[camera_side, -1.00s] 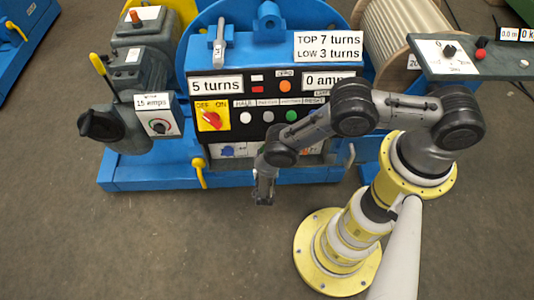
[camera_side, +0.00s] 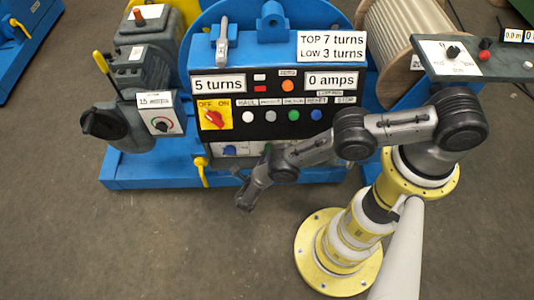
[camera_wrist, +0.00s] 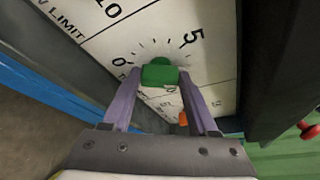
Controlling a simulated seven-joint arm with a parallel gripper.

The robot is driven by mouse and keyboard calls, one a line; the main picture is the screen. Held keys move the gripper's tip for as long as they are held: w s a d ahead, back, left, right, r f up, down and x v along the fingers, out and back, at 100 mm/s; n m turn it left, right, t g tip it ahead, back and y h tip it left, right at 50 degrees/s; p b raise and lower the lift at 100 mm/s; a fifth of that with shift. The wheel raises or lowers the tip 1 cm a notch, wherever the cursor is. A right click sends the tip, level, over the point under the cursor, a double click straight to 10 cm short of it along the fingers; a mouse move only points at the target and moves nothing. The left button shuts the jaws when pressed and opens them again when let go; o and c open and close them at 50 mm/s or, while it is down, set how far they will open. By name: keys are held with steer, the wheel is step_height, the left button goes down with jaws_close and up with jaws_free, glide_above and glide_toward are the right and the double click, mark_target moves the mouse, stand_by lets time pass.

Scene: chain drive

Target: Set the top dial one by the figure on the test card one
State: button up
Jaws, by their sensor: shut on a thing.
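The test card (camera_side: 332,46) on top of the blue machine reads TOP 7 turns, LOW 3 turns. In the wrist view my gripper (camera_wrist: 159,80) is shut on a green knob (camera_wrist: 159,72), one finger on each side. The knob sits on a white dial plate (camera_wrist: 215,60) with tick marks and the figures 0 and 5 near it. Part of a 10 and a label ending in LIMIT show at the upper left, so I cannot read the dial's full name. The knob's pointer is not clear. In the side view my arm hides the gripped knob.
The display (camera_side: 218,84) reads 5 turns, and another (camera_side: 333,81) reads 0 amps. A red OFF/ON switch (camera_side: 214,118) and several buttons sit above the lower panel. A yellow lever (camera_side: 203,171) stands near my gripper. A small orange part (camera_wrist: 183,118) shows between my fingers.

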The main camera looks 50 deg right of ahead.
steer(key=shift+n, duration=0.5)
steer(key=o, duration=1.4)
steer(key=shift+a, duration=0.1)
steer(key=shift+v, duration=6.8)
steer(key=shift+f, duration=0.1)
steer(key=shift+a, duration=0.1)
